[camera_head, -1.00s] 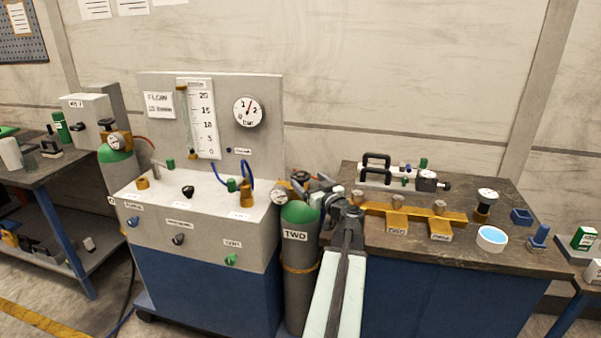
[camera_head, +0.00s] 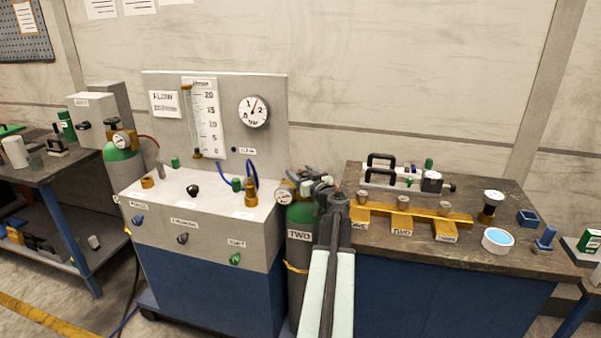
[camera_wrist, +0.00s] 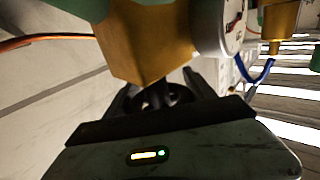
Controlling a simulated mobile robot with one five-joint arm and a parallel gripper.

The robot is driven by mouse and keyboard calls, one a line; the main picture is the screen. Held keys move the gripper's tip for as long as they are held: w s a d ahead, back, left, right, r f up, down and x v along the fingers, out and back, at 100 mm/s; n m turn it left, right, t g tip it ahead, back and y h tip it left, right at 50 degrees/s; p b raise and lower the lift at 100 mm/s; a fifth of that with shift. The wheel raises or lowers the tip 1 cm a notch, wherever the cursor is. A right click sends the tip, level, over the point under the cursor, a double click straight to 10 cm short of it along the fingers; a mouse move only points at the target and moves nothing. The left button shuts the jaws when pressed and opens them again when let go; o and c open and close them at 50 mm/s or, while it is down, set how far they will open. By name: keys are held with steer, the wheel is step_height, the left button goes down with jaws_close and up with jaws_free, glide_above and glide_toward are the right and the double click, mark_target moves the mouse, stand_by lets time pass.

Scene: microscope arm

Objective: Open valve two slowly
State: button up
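The green-topped grey cylinder labelled TWO (camera_head: 300,262) stands between the flow cabinet and the right bench. Its brass valve body (camera_wrist: 145,45) fills the upper middle of the wrist view. A dark round handwheel (camera_wrist: 168,98) shows below it. My gripper (camera_head: 312,180) is at the top of this cylinder. In the wrist view, my gripper (camera_wrist: 165,88) has one finger on each side of the handwheel, with the fingers apart. Whether they press on it is not clear. The cylinder's pressure gauge (camera_head: 284,197) is left of my gripper; it also shows in the wrist view (camera_wrist: 232,25).
The flow cabinet (camera_head: 200,232) with a blue hose (camera_head: 252,172) stands close on the left. The right bench (camera_head: 400,250) carries a brass manifold (camera_head: 430,213) and a blue-topped dish (camera_head: 497,239). Another green-topped cylinder (camera_head: 123,160) stands at the left.

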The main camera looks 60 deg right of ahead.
steer(key=shift+w+n+t+y, duration=0.1)
steer(key=shift+n+t+y, duration=0.5)
steer(key=shift+y, duration=0.4)
steer(key=y, duration=0.1)
steer(key=n+y, duration=0.2)
steer(key=shift+w+a+t, duration=0.15)
steer(key=shift+a+t, duration=0.1)
steer(key=shift+t, duration=0.15)
steer(key=shift+a+n+y, duration=0.3)
steer(key=shift+n+y, duration=0.25)
steer(key=shift+y, duration=0.2)
steer(key=shift+a+n+y, duration=0.3)
steer(key=shift+n+y, duration=0.25)
steer(key=shift+y, duration=0.2)
steer(key=o, duration=1.4)
